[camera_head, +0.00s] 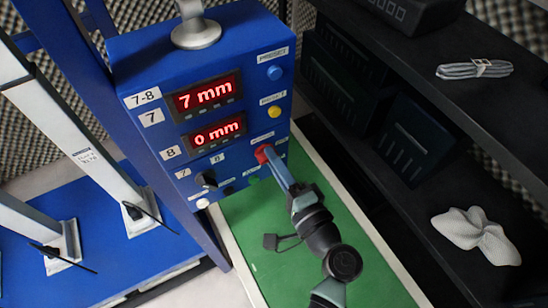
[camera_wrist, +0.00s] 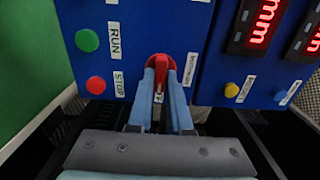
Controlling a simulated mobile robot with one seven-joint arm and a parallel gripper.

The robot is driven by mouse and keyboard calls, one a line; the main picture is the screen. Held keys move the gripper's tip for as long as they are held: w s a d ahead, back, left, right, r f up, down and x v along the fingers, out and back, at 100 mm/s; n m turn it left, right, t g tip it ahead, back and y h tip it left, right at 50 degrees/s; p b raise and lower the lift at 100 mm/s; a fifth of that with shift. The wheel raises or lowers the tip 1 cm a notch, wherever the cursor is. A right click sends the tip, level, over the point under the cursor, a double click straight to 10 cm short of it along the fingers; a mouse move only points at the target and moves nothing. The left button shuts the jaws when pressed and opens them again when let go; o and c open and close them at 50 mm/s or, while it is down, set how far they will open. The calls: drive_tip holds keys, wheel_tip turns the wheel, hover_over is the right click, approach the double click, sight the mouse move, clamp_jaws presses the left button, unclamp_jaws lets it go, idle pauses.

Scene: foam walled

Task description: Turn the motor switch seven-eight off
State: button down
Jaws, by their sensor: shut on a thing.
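The blue control box (camera_head: 133,66) marked 7-8 stands upright, with its front panel facing me. The red motor switch (camera_head: 262,152) sits at the panel's lower right. In the wrist view the red switch knob (camera_wrist: 161,64) is pinched between the two light-blue fingers of my gripper (camera_wrist: 160,78). In the head view my gripper (camera_head: 270,160) reaches the switch from the lower right. The fingers hide part of the knob, and the small print beside it is too small to read, so I cannot tell its set position.
Red displays read 7 mm (camera_head: 205,94) and 0 mm (camera_head: 214,134). The green RUN button (camera_wrist: 87,40) and red STOP button (camera_wrist: 96,85) are close beside the switch. A black selector knob (camera_head: 207,181) is lower left. Dark shelves (camera_head: 400,215) stand at right.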

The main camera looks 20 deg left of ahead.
idle(0.4)
drive_tip(key=c, duration=0.8)
unclamp_jaws()
drive_tip(key=shift+c, duration=0.2)
drive_tip(key=shift+d, duration=0.1)
drive_tip(key=v, duration=1.3)
